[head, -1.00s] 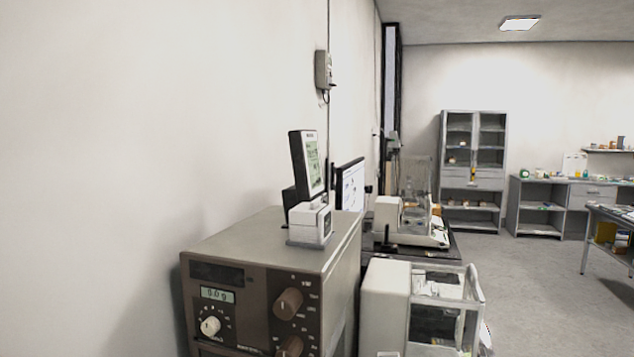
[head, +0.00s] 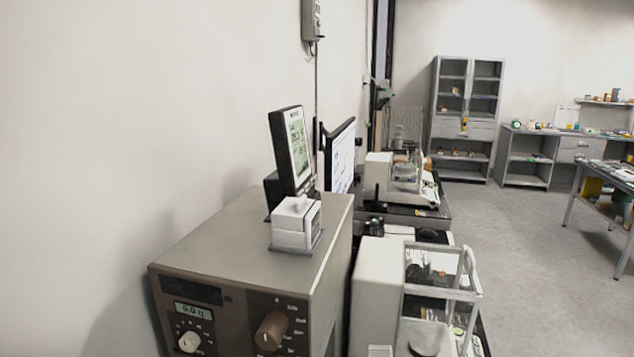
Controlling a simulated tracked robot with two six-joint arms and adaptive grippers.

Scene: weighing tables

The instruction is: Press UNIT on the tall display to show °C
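The tall display (head: 297,148) is a dark-framed upright panel with a grey-green LCD, seen at a slant on top of a brown-grey instrument. Its LCD digits and unit are too small to read, and I cannot make out a UNIT button. A small white box (head: 296,222) on a grey plate stands in front of it and covers its lower part. Neither of my grippers shows in the head view.
The brown instrument (head: 237,254) has knobs and a small readout on its front. A balance with a glass draft shield (head: 440,290) stands to its right. A monitor (head: 339,158) and another balance (head: 379,172) are behind. Open floor (head: 510,260) lies to the right.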

